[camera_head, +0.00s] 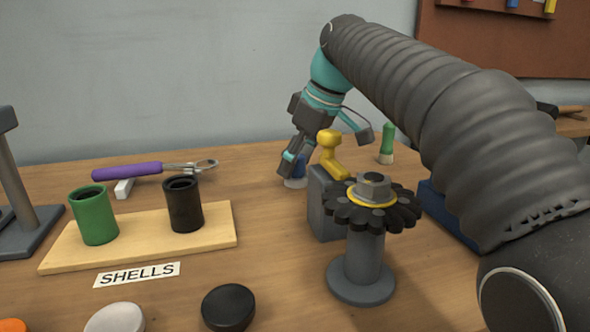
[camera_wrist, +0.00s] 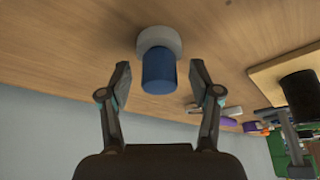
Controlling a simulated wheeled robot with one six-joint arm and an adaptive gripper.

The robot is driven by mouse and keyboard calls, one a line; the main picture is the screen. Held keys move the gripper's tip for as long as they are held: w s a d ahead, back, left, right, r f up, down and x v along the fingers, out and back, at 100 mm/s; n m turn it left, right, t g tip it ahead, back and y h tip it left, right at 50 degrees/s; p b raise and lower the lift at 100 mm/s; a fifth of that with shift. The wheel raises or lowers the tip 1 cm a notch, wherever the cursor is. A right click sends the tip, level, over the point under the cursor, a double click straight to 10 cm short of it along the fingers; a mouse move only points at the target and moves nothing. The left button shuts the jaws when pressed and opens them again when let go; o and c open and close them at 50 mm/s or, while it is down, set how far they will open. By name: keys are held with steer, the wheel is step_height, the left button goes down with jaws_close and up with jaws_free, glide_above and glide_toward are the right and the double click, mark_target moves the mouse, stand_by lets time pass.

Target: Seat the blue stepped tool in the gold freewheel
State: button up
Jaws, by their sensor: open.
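The blue stepped tool (camera_wrist: 159,72) stands on a pale round base (camera_wrist: 160,39) on the bench. In the wrist view it lies between my two open fingers, with a gap on each side. In the head view only a bit of the blue tool (camera_head: 301,162) shows behind the left finger of my gripper (camera_head: 326,149). The freewheel is a dark toothed cog with a gold ring (camera_head: 371,205) and a grey hex piece at its centre. It sits on a grey pedestal (camera_head: 364,262) nearer the head camera.
A grey block (camera_head: 325,205) with a yellow lever (camera_head: 330,150) stands between my gripper and the pedestal. A green-handled item (camera_head: 387,140) stands behind. At left are a purple-handled tool (camera_head: 128,171) and a wooden board (camera_head: 140,247) with green and black cups.

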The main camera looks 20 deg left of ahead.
jaws_close()
stand_by(0.3)
